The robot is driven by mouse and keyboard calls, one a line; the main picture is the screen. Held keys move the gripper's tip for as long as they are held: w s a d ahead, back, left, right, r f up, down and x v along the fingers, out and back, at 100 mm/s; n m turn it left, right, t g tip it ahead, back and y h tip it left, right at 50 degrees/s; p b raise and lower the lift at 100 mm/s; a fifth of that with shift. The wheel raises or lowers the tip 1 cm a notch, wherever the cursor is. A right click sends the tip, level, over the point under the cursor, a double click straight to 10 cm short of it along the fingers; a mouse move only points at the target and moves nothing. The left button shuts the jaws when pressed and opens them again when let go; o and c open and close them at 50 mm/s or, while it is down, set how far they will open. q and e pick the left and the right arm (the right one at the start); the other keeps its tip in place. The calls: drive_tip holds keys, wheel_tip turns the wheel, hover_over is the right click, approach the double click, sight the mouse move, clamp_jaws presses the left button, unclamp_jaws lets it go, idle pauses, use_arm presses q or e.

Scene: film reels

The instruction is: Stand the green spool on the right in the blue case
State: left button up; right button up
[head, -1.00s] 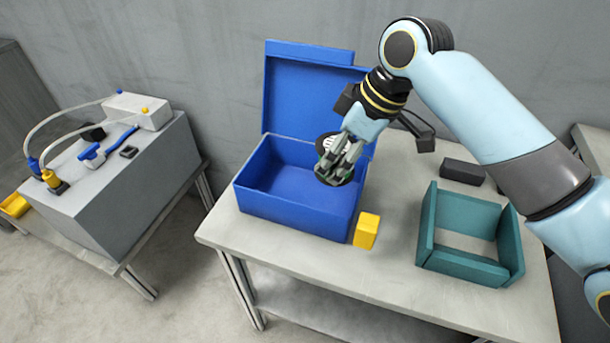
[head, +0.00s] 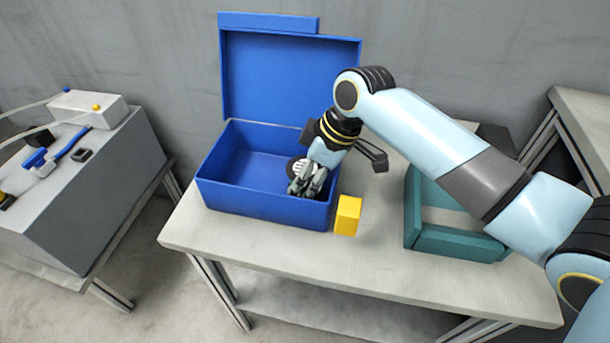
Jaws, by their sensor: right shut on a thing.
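The blue case (head: 262,206) stands on the table with its lid (head: 285,80) raised at the back. My right gripper (head: 303,188) reaches down into the right part of the case. It is shut on a spool (head: 298,165), of which a dark rim and a pale, slotted face show at the fingers. Little of the spool shows, and its green colour is not clear. The fingers hide most of it, and I cannot tell whether it touches the case floor. My left gripper is not in view.
A yellow block (head: 347,215) stands just right of the case. A teal open-topped frame (head: 455,243) sits further right, partly behind my right arm. The left part of the case is empty. A grey bench (head: 85,185) with tools is at the left.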

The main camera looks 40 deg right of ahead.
drive_tip(key=shift+f, duration=0.15)
drive_tip(key=o, duration=1.6)
drive_tip(key=p+v, duration=0.2)
drive_tip(key=v, duration=1)
